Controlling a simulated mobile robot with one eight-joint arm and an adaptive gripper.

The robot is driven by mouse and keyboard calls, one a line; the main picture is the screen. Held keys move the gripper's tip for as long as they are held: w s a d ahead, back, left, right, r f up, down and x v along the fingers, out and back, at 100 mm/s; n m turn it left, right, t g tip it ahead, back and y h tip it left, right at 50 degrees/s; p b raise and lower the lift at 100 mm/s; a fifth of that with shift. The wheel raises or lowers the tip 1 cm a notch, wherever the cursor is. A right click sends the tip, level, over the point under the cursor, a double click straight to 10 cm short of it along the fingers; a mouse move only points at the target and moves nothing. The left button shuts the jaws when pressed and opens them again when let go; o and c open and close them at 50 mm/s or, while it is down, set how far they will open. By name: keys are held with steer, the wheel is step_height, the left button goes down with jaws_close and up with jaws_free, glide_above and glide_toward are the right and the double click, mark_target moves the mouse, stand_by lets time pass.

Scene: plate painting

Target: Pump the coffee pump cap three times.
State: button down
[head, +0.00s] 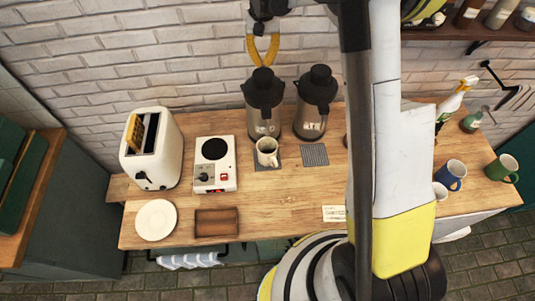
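Two dark coffee pump dispensers stand side by side at the back of the wooden counter. The left dispenser (264,104) has a black pump cap (263,75); the right dispenser (313,104) has a similar black cap (320,74). A white mug (267,151) stands in front of the left dispenser, below its spout. My gripper (263,64) points down directly over the left cap. Its yellow fingers come together at the tips and hold nothing that I can see. The tips are at or just above the cap; I cannot tell whether they touch it.
A toaster (151,150) with bread and a white hot plate (215,176) stand to the left. A white plate (156,220) and brown tray (217,222) lie at the front. Blue (451,175) and green (502,168) mugs stand right. My arm hides part of the counter.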

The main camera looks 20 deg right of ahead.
mark_target(263, 73)
steer(key=shift+f, duration=0.15)
steer(key=shift+f+b, duration=2.6)
steer(key=shift+f, duration=0.8)
steer(key=shift+r, duration=0.15)
steer(key=shift+r+p, duration=1.65)
steer(key=shift+r, duration=1.8)
steer(key=shift+f, duration=0.2)
steer(key=shift+f+b, duration=2.5)
steer(key=shift+f, duration=0.8)
